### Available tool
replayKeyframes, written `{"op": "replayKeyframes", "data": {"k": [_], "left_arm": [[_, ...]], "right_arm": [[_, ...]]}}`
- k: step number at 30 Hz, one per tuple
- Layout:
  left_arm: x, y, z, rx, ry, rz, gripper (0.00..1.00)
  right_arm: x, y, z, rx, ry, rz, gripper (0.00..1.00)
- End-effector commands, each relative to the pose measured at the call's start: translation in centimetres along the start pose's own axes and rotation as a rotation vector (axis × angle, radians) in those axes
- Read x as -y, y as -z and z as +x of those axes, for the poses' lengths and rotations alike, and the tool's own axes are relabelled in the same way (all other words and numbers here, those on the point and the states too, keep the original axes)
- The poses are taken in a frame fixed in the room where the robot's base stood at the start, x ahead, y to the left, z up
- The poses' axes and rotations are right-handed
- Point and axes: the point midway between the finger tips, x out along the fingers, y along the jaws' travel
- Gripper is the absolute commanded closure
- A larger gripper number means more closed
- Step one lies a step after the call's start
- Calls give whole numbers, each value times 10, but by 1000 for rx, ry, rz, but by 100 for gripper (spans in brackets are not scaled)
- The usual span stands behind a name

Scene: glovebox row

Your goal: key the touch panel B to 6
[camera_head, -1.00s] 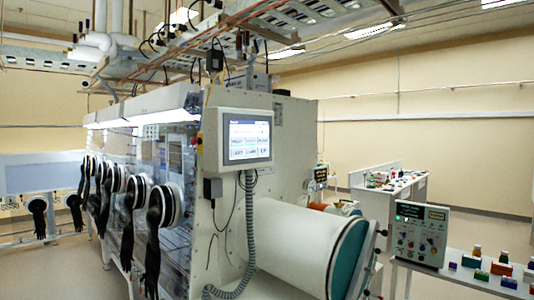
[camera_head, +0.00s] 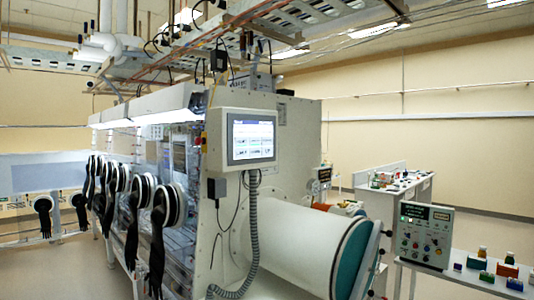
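A touch panel (camera_head: 252,138) with a lit white and blue screen is mounted on the end of the glovebox (camera_head: 285,165). Rows of small buttons show on the screen, but its text and any letter B are too small to read. A second panel, a grey control box (camera_head: 424,234) with a small dark display and several knobs or buttons, stands on a bench at the right. I cannot tell which one is panel B. Neither of my grippers is in view.
A large white cylindrical antechamber (camera_head: 295,240) juts out below the screen. A coiled grey cable (camera_head: 253,230) hangs beside it. Black gloves (camera_head: 158,245) hang along the glovebox front. Small coloured blocks (camera_head: 508,270) lie on the right bench. Floor is open at the left.

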Motion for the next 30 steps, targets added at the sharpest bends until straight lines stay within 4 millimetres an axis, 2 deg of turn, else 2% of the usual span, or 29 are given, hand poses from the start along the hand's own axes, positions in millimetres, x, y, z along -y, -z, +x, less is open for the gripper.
{"op": "replayKeyframes", "data": {"k": [6,19,30], "left_arm": [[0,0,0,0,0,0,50],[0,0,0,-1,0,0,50],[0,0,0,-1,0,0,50]], "right_arm": [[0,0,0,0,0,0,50],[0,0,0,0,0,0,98],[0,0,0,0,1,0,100]]}}
